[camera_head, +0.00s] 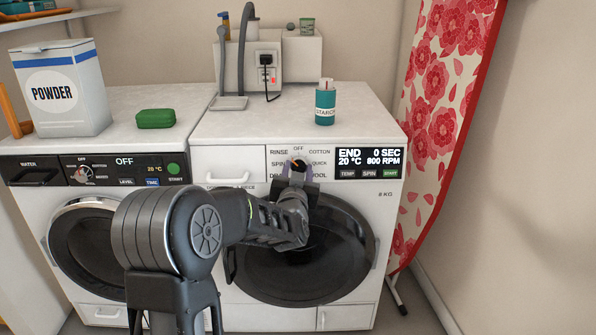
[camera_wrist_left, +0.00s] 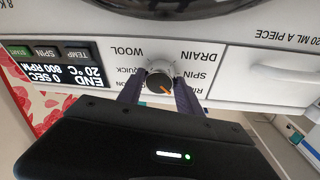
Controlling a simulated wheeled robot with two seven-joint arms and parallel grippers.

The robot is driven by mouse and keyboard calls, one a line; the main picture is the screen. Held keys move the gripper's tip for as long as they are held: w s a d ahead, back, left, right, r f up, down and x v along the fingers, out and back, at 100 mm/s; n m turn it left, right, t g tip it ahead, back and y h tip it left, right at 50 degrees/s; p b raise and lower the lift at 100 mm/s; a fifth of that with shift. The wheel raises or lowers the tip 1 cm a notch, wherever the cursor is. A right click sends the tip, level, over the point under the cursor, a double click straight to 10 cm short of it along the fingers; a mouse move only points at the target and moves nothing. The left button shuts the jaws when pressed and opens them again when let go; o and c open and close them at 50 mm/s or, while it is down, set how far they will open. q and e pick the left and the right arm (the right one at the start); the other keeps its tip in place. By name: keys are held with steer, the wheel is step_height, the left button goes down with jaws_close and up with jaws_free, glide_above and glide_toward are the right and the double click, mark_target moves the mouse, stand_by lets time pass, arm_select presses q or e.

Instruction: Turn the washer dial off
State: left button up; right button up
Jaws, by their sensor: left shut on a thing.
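The white washer (camera_head: 208,210) on the right has a dial (camera_head: 299,165) on its front panel, ringed by labels such as OFF, RINSE, SPIN, COTTON and WOOL. My left gripper (camera_head: 298,170) is shut on the dial, with one finger on each side. In the left wrist view, upside down, the dial (camera_wrist_left: 158,80) sits between the purple fingers. Its orange mark points to the upper left in the head view, toward the RINSE side of OFF. The washer's display (camera_head: 368,155) reads END, 0 SEC, 20 °C, 800 RPM. My right gripper is out of view.
A second machine with its own dial (camera_head: 83,174) and a display reading OFF stands at left. On top are a powder box (camera_head: 62,90), a green soap-like block (camera_head: 156,118) and a teal starch container (camera_head: 325,105). A red floral ironing board (camera_head: 445,110) stands close at right.

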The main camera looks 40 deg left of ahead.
arm_select(q)
steer(key=shift+m, duration=0.4)
steer(key=m+p, duration=0.1)
steer(key=m, duration=0.1)
steer(key=m+h+p, duration=0.1)
steer(key=m, duration=0.1)
steer(key=m+h+p, duration=0.1)
steer(key=m, duration=0.1)
steer(key=shift+a+r+m+p, duration=0.1)
steer(key=shift+r+m+p, duration=0.15)
steer(key=shift+m+p, duration=0.1)
steer(key=shift+f+m+h+p, duration=0.1)
steer(key=shift+m+h+p, duration=0.55)
steer(key=shift+m, duration=0.6)
steer(key=o, duration=1.4)
steer(key=shift+c, duration=0.2)
steer(key=shift+s, duration=0.1)
steer(key=p+v, duration=0.1)
steer(key=v, duration=0.6)
steer(key=shift+s, duration=0.3)
